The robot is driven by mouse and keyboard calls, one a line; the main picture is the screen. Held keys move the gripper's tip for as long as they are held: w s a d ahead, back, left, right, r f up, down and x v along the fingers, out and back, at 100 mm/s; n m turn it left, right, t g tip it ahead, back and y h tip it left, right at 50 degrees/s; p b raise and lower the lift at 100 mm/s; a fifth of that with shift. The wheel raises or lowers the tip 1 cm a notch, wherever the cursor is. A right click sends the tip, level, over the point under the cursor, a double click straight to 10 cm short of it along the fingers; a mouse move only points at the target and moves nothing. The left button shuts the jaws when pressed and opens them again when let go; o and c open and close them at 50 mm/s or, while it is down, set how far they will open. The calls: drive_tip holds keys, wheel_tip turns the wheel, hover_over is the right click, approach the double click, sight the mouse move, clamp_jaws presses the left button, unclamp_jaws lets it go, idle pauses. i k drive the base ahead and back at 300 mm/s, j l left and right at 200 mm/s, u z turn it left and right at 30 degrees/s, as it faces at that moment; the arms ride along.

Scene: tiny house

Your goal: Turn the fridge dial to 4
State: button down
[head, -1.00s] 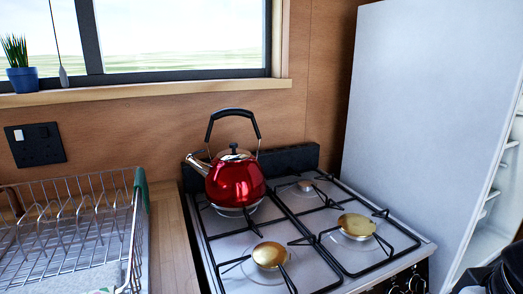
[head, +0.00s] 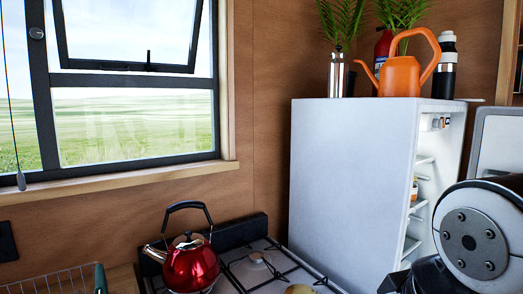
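The white fridge (head: 350,180) stands right of the stove in the head view, and I see its side panel. Its front faces right and is open, with shelves and a few items showing inside. A small box-like part (head: 439,123) shows at the top of the fridge interior; I cannot make out a dial or any number on it. Part of the open fridge door (head: 497,140) shows at the right edge. A dark and grey link of my arm covers the lower right. My gripper is not in view.
A red kettle (head: 190,264) sits on the stove (head: 250,272). A dish rack (head: 60,283) is at lower left.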

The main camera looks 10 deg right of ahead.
sight(436, 123)
drive_tip(key=z, duration=1.05)
